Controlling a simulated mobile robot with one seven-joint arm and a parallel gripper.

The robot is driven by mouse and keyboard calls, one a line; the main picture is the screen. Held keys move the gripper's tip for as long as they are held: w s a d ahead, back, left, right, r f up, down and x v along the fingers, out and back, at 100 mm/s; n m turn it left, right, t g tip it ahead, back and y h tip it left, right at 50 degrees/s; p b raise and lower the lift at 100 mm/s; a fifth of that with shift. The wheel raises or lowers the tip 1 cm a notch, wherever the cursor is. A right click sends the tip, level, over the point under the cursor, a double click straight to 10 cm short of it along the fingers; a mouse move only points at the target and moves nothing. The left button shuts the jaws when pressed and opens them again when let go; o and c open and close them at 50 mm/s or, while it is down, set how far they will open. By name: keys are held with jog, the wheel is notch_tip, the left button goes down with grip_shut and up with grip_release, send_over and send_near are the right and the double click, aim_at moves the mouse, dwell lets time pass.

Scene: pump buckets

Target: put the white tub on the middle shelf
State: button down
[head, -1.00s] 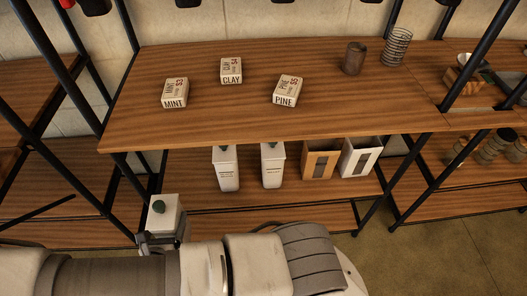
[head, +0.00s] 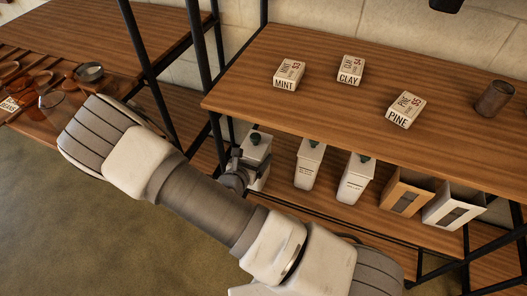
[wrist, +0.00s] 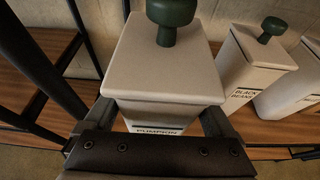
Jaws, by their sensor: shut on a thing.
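The white tub (head: 257,144) has a dark green knob on its lid and stands upright at the left end of the middle shelf (head: 318,203). In the wrist view the tub (wrist: 163,72) fills the middle, with a label reading PUMPKIN. My gripper (head: 238,172) is shut on the tub, with one finger on each side of it in the wrist view (wrist: 162,125). The tub's base is hidden, so I cannot tell whether it touches the shelf.
Two similar white tubs (head: 309,163) (head: 355,177) stand to the right, one labelled BLACK BEANS in the wrist view (wrist: 255,70). A tan box (head: 406,197) and a white box (head: 452,207) stand farther right. A black post (head: 217,140) rises close on the left.

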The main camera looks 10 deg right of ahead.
aim_at(256, 164)
jog(key=b+x, duration=0.3)
jog(key=x, duration=0.3)
jog(key=shift+w+f, duration=0.15)
jog(key=shift+f, duration=0.4)
jog(key=shift+d, duration=0.1)
grip_release()
jog(key=shift+f, duration=0.15)
jog(key=p+v, duration=0.3)
jog(key=v, duration=0.9)
jog(key=shift+p, duration=0.3)
